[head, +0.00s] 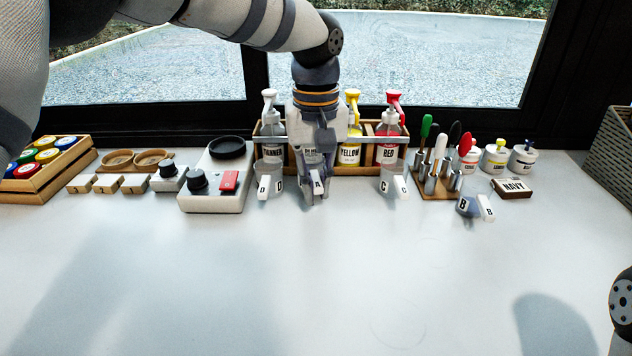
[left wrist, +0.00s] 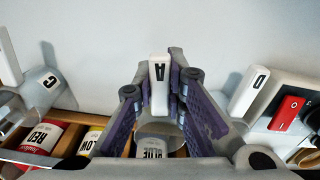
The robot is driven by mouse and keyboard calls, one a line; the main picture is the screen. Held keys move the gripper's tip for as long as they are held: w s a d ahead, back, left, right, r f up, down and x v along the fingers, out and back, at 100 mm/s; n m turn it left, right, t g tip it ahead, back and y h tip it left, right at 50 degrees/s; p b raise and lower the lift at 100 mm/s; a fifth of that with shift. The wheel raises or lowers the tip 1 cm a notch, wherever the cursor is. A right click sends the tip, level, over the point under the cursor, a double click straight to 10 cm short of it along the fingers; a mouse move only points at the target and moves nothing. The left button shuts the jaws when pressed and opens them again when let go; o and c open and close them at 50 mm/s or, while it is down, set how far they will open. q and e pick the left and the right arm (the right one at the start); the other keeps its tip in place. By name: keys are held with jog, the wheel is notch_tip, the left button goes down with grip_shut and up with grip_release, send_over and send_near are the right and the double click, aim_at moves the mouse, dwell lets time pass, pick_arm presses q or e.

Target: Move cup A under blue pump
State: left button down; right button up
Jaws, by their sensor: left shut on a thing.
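My left gripper (head: 316,198) reaches down in front of the pump rack and is shut on the white handle of cup A (head: 318,184). In the left wrist view the handle marked A (left wrist: 159,72) sits between the two fingers (left wrist: 159,88). The cup's body is mostly hidden by the gripper. Whether the cup touches the table cannot be told. My right gripper is out of view.
Cup D (head: 270,187) stands left of cup A, before the thinner bottle (head: 271,147). Cup C (head: 394,184) stands before the red bottle (head: 389,150). Cup B (head: 468,206) and a tool block (head: 440,183) are right. The front table is clear.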

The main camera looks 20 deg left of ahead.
pick_arm(q)
jog(key=shift+f, duration=0.45)
jog(key=c, duration=1.6)
grip_release()
jog(key=shift+o, duration=0.2)
